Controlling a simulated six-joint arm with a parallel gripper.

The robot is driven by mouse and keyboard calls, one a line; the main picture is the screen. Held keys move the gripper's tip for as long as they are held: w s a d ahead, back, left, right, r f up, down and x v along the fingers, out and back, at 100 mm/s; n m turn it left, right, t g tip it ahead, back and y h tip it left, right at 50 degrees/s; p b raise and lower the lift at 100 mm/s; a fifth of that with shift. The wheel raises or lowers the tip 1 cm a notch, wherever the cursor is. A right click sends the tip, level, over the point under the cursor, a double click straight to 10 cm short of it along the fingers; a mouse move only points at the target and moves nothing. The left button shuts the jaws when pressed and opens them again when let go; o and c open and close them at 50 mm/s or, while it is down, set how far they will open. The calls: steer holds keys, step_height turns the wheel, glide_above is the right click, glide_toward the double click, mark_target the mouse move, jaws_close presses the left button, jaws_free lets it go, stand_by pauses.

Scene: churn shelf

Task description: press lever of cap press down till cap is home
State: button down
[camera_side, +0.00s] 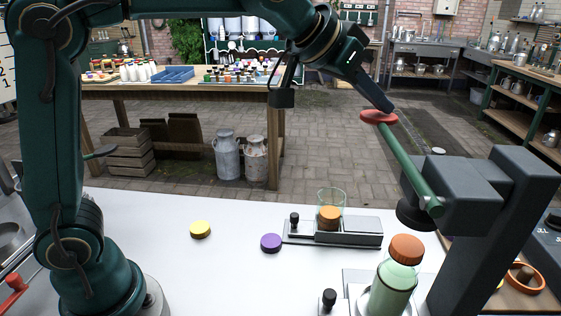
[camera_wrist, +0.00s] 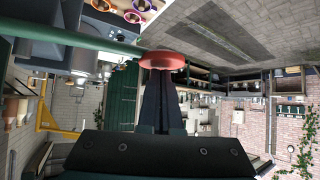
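The cap press (camera_side: 500,190) is a dark grey post and head at the right. Its green lever (camera_side: 405,160) slants up and left to a red knob (camera_side: 372,116). The knob also shows in the wrist view (camera_wrist: 162,60). My gripper (camera_side: 388,108) has its fingers together, with the tips at the knob's top; exact contact is unclear. In the wrist view the fingers (camera_wrist: 160,82) run up to the knob, which hides their ends. A pale green bottle (camera_side: 392,285) stands below the press head, with an orange cap (camera_side: 406,248) on top. A clear gap separates cap and black ram (camera_side: 412,214).
A yellow cap (camera_side: 200,229) and a purple cap (camera_side: 271,243) lie on the white table (camera_side: 140,212). A grey fixture (camera_side: 350,238) holds a clear cup (camera_side: 331,197) with an orange cap. A small black-knobbed clamp (camera_side: 329,298) stands left of the bottle. The air around the lever is open.

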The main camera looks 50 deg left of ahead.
mark_target(368, 116)
steer(key=shift+f, duration=0.1)
steer(key=shift+f, duration=0.75)
steer(key=shift+f, duration=0.8)
steer(key=shift+s+d+f, duration=0.1)
steer(key=shift+f, duration=0.7)
